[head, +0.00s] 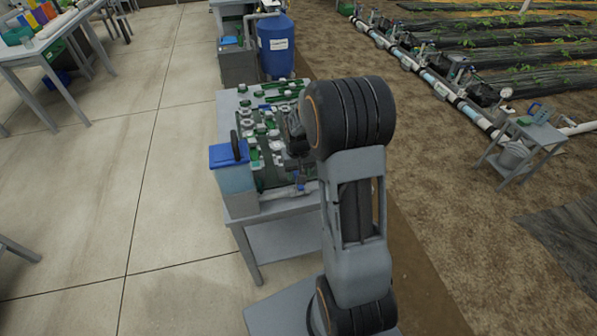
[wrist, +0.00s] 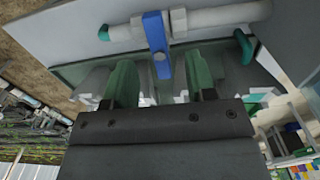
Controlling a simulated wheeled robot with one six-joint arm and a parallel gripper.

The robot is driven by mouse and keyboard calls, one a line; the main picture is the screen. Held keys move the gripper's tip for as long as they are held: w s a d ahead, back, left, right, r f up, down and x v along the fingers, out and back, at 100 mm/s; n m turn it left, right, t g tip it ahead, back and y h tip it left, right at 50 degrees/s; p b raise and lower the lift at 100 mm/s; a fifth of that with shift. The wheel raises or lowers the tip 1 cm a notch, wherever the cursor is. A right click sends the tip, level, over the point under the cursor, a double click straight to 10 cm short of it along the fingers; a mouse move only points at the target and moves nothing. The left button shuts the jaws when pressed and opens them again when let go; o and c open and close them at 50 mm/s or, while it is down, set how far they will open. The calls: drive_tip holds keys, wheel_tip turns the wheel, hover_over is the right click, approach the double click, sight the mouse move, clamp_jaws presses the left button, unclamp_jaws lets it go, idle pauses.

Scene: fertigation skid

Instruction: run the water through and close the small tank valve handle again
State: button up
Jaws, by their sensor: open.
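The blue valve handle (wrist: 155,42) sits on a white pipe (wrist: 215,18) in the wrist view and lies crosswise to it. My gripper (wrist: 160,82) is open, with one green fingertip on each side of the handle's lower end as seen there. I cannot tell whether either finger touches it. In the head view the blue handle (head: 299,181) shows low at the front of the skid table. The small tank (head: 236,186) with a blue lid stands at the table's left corner. In the head view my arm hides most of my gripper.
The skid table (head: 245,210) carries green and white fittings (head: 262,130) close behind the handle. A large blue barrel (head: 276,48) stands behind the table.

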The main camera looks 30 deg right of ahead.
drive_tip(key=shift+f+b, duration=1.6)
drive_tip(key=shift+f, duration=0.65)
drive_tip(key=shift+c, duration=0.2)
drive_tip(key=c, duration=0.9)
drive_tip(key=n, duration=0.3)
drive_tip(key=shift+n, duration=0.4)
drive_tip(key=n, duration=1.5)
drive_tip(key=shift+n, duration=0.3)
